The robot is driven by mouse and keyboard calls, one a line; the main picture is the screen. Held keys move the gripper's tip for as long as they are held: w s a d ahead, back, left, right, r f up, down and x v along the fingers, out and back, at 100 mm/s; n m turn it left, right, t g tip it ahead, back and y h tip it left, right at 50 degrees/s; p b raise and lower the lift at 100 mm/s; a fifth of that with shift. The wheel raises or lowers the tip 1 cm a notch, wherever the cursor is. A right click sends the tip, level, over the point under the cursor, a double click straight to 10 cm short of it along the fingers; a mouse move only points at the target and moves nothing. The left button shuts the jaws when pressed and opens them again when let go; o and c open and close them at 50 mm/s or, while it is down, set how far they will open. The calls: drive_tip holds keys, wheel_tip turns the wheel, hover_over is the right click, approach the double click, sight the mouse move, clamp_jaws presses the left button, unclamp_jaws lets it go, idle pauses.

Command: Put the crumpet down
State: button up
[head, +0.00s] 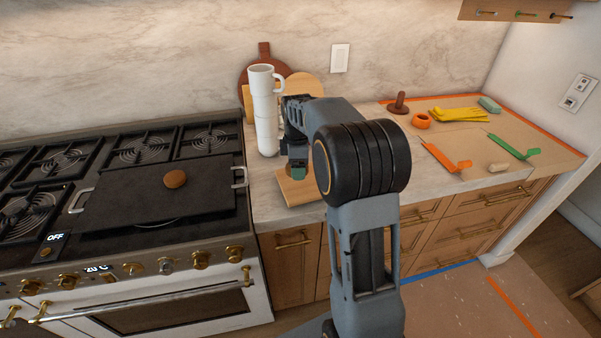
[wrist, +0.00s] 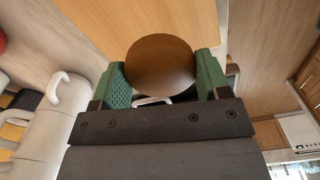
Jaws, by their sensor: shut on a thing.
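My gripper (head: 298,173) is shut on a brown round crumpet (wrist: 160,64), which sits between the green finger pads in the wrist view. The board also fills the top of the wrist view (wrist: 185,22). I cannot tell whether the crumpet touches it. Another brown round piece (head: 175,179) like it lies on the black griddle (head: 125,200) on the stove.
A tall stack of white mugs (head: 265,110) stands close to the gripper's left, with round boards (head: 302,85) leaning behind. To the right lie yellow gloves (head: 460,115), an orange tool (head: 440,157), a green tool (head: 512,147) and a brown plunger-like thing (head: 398,104).

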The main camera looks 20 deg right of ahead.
drive_tip(key=shift+w+d+f, duration=0.3)
drive_tip(key=shift+d+f, duration=0.2)
drive_tip(key=shift+f, duration=0.2)
wheel_tip(320, 180, down, 2)
drive_tip(key=shift+w+d+f, duration=0.1)
drive_tip(key=shift+d, duration=0.05)
drive_tip(key=shift+f, duration=0.6)
drive_tip(key=shift+f, duration=0.2)
drive_tip(key=o, duration=0.9)
drive_tip(key=shift+r, duration=0.1)
